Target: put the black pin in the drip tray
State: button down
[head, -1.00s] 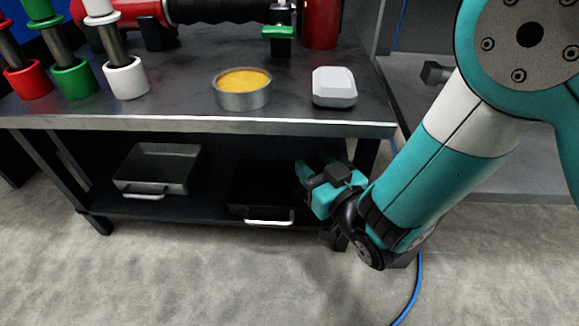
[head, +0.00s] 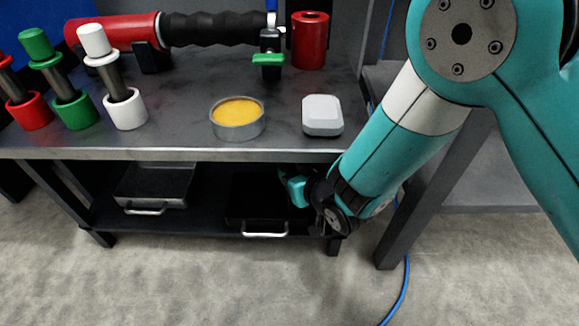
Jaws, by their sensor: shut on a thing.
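My gripper (head: 294,187) is under the bench top, at the right side of the lower shelf, beside the dark tray. It is shut, with its fingertips mostly hidden by the bench edge and shadow. The thing in its jaws cannot be made out, and no black pin shows elsewhere. Two trays stand on the lower shelf: a grey metal tray (head: 152,188) at the left and a dark tray with a bright handle (head: 264,235) at the right. I cannot tell for sure which is the drip tray. The dark tray's inside is too dark to read.
The bench top (head: 175,130) overhangs the shelf closely. On it are red, green and white pins (head: 94,40) in matching holders, a round tin with yellow contents (head: 237,112), a white block (head: 322,115) and a red cylinder (head: 310,40).

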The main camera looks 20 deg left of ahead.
jog(key=shift+s+a+f, duration=0.1)
jog(key=shift+a+f, duration=0.15)
jog(key=shift+a, duration=0.05)
jog(key=c, duration=1.1)
grip_release()
jog(key=shift+f, duration=0.2)
jog(key=o, duration=0.4)
